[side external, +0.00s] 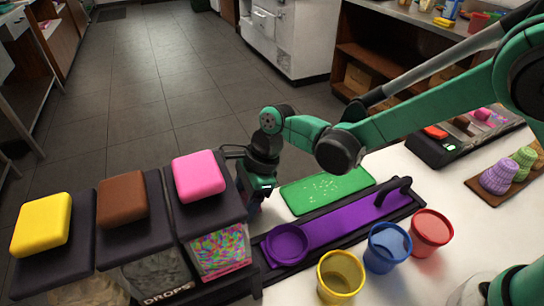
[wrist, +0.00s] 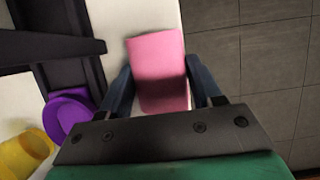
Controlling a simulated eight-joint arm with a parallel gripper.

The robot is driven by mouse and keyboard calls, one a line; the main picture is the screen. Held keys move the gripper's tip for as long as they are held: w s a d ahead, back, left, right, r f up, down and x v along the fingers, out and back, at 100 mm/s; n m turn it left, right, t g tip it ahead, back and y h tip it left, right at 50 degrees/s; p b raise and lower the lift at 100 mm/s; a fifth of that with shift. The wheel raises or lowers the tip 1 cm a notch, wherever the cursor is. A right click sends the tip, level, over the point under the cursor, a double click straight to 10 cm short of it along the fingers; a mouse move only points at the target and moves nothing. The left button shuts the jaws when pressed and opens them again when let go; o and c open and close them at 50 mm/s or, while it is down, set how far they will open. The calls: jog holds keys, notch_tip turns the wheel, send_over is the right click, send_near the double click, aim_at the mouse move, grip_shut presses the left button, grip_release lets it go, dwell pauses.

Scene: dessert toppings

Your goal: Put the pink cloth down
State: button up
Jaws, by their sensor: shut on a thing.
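The pink cloth (wrist: 158,62) is between the two fingers of my gripper (wrist: 160,88) in the wrist view, and the gripper is shut on it. The cloth is over the white counter's edge, with floor on its right. I cannot tell whether it touches the counter. In the side external view my gripper (side external: 258,196) points down just behind the topping dispenser, left of the green mat. The dispenser hides the fingertips and the held cloth there.
The dispenser (side external: 168,218) has yellow (side external: 42,226), brown (side external: 122,198) and pink (side external: 198,177) lids. A green mat (side external: 326,190) and a purple tray (side external: 340,226) lie to the right. Yellow (side external: 340,277), blue (side external: 388,247) and red (side external: 431,232) cups stand in front.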

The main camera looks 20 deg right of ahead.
jog(key=o, duration=1.3)
jog(key=shift+f, duration=0.1)
jog(key=shift+o, duration=0.2)
jog(key=v, duration=1.2)
jog(key=s+d+r+n+t+h, duration=0.1)
jog(key=s+d+n+t+h, duration=0.1)
jog(key=d+n, duration=0.7)
jog(key=s+d+r+n+t+h, duration=0.1)
jog(key=s+d+n+t+h, duration=0.1)
jog(key=s+d+n+t, duration=0.3)
jog(key=s+d+n, duration=0.1)
jog(key=d+n, duration=0.3)
jog(key=d, duration=0.1)
jog(key=shift+s+r, duration=0.3)
jog(key=shift+s, duration=0.1)
